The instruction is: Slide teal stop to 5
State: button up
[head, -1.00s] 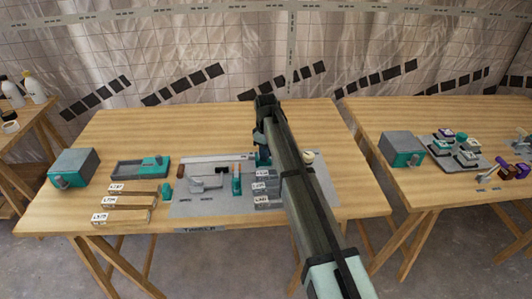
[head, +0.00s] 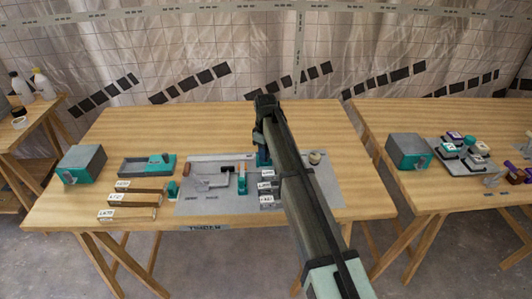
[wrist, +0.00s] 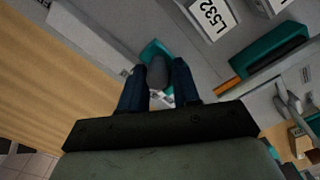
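In the wrist view a teal stop (wrist: 152,51) with a dark grey rounded knob (wrist: 158,72) sits beside a pale rail (wrist: 90,35). My gripper (wrist: 160,75) has its two blue fingers on either side of the knob, close against it, with little gap showing. In the head view my gripper (head: 263,155) is at the right end of the pale rail (head: 218,158) on the grey panel (head: 325,187). My own arm hides most of the stop there. The scale marks and the number 5 are not readable.
Grey labelled blocks (head: 267,188) stand just in front of my gripper; one label reads L532 in the wrist view (wrist: 212,15). A teal handle piece (head: 242,178) is left of them. A grey-teal box (head: 82,163) and a tray (head: 145,165) are farther left. The back of the table is clear.

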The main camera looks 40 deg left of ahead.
notch_tip(320, 180, up, 14)
dwell(0.6)
jog(key=shift+f, duration=0.1)
dwell(0.4)
